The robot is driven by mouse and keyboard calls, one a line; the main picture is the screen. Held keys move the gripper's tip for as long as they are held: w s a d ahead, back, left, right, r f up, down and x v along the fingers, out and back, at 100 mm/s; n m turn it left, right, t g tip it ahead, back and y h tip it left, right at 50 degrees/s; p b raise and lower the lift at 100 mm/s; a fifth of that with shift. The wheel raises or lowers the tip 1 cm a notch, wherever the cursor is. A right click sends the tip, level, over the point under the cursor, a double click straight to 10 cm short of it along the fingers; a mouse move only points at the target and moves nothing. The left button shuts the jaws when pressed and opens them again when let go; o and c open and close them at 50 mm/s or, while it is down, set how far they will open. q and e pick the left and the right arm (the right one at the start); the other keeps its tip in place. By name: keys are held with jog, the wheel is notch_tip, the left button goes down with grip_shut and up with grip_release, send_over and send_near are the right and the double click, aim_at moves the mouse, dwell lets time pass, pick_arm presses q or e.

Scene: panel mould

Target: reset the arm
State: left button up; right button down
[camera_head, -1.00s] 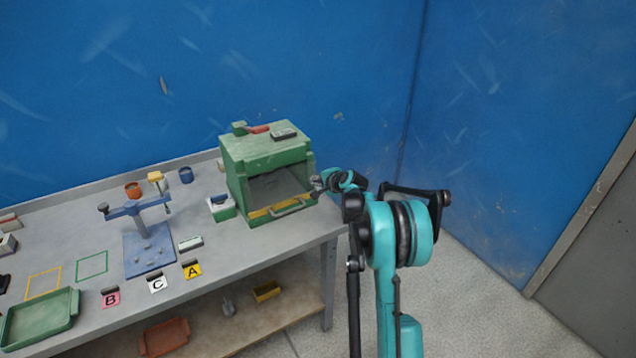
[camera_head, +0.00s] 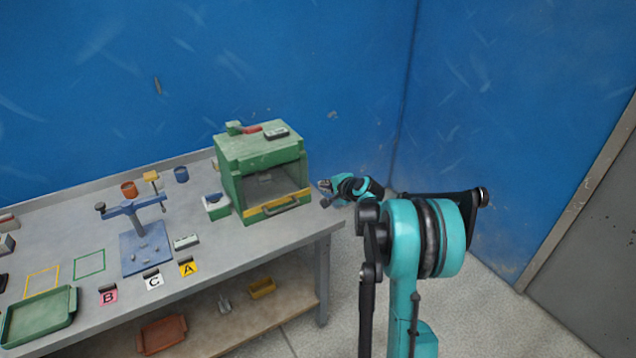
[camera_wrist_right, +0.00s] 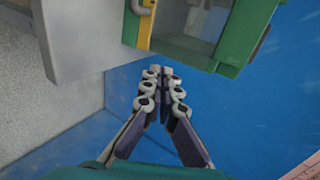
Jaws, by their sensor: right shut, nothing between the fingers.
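My right arm stands at the right of the head view, and its gripper (camera_head: 326,190) is just beyond the right end of the bench, beside the green box-shaped machine (camera_head: 260,165). In the right wrist view the right gripper (camera_wrist_right: 163,75) has its fingertips together, with nothing between them. The green machine's corner (camera_wrist_right: 236,45) shows above the fingers there, apart from them. My left gripper is not in any view.
The grey bench (camera_head: 215,250) runs along the blue wall. It carries a blue press stand (camera_head: 145,245), a green tray (camera_head: 38,318), cups and lettered cards. A lower shelf holds a yellow bin (camera_head: 262,288). The floor right of the bench is clear.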

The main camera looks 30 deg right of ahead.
jog(key=shift+v, duration=1.15)
jog(key=s+a+r+n+g+y, duration=0.1)
jog(key=s+a+r+n, duration=0.25)
jog(key=s+a, duration=0.5)
jog(key=s+a+r+n+g, duration=0.2)
jog(key=s+a+n, duration=0.3)
jog(key=a, duration=0.6)
jog(key=s+a+f+n, duration=0.2)
jog(key=s+a+n, duration=0.1)
jog(key=s, duration=0.4)
jog(key=s+a+f+n+g+b, duration=0.1)
jog(key=s+a+f+n, duration=0.1)
jog(key=s, duration=0.4)
jog(key=s+a+f+n+g+h, duration=0.1)
jog(key=s+a+f+n, duration=0.1)
jog(key=s+a+n, duration=0.2)
jog(key=s, duration=0.3)
jog(key=shift+s, duration=0.35)
